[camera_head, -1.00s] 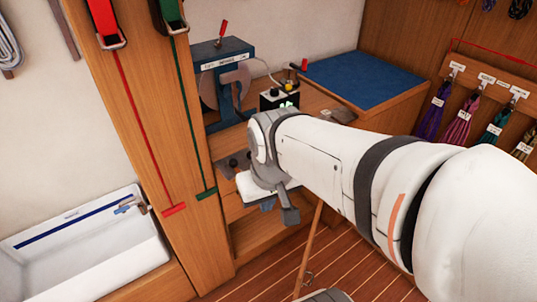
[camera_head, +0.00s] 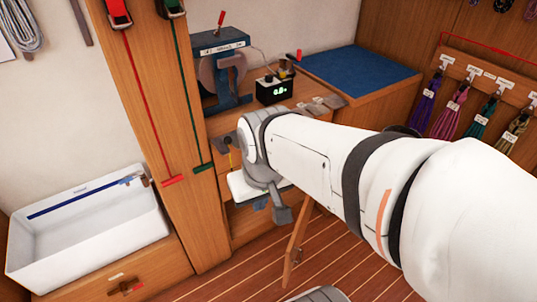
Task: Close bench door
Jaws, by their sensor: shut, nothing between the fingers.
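The bench door (camera_head: 299,236) is a narrow wooden panel. It stands open, swung out over the floor below the workbench (camera_head: 218,124), and shows nearly edge-on with a small handle low on it. My arm hides its upper part and much of the bench front. My gripper (camera_head: 282,214) shows as a dark grey end below my wrist, just left of the door in the picture. It is shut and holds nothing. I cannot tell how far it is from the door in depth.
A blue grinder (camera_head: 220,75) and a black display box (camera_head: 274,90) stand on the bench. A blue-topped counter (camera_head: 360,75) is behind. A white sink (camera_head: 85,245) is at left, beside a wooden post (camera_head: 150,110). Coiled lines (camera_head: 450,118) hang at right. Striped floor (camera_head: 250,275) is clear.

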